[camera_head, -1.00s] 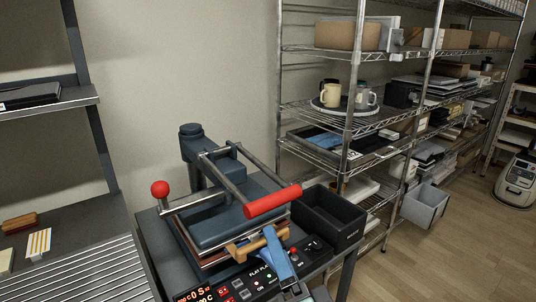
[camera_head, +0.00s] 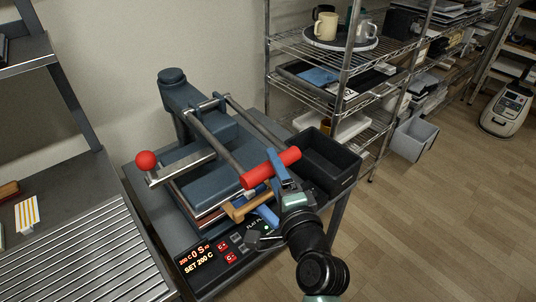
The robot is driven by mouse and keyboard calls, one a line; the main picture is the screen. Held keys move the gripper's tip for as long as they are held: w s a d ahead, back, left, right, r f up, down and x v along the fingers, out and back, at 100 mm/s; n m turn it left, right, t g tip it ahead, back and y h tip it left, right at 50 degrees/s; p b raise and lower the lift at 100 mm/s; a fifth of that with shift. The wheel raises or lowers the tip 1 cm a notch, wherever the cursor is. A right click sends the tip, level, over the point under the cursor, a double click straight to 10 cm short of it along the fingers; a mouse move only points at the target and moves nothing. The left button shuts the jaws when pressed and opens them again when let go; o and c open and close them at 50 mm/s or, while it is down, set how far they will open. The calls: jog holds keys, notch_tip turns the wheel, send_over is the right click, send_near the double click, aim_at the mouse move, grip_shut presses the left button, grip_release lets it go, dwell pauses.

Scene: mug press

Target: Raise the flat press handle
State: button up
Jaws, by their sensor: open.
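The flat press (camera_head: 212,165) is a dark blue-grey machine on a small table. Its handle is a red cylindrical grip (camera_head: 257,174) across the front of two metal arms that run back to the press column. The grip sits low, just above the front of the upper plate. My gripper (camera_head: 265,182) is open at the right part of the grip. One blue finger overlaps the grip in the picture and the other is below it, near a tan wooden handle (camera_head: 248,205). I cannot tell whether either finger touches the grip.
A red ball lever (camera_head: 146,160) sticks out at the press's left. A control panel (camera_head: 206,257) is at the front. A black bin (camera_head: 325,161) stands close on the right, before a wire shelf (camera_head: 304,87) with mugs. Open floor lies at the right.

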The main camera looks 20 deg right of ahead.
jog(key=shift+w+d+f, duration=0.1)
jog(key=shift+w+d, duration=0.05)
jog(key=shift+w, duration=1)
jog(key=shift+w+d+f, duration=0.1)
jog(key=shift+w+d, duration=0.05)
jog(key=shift+w, duration=0.95)
grip_shut()
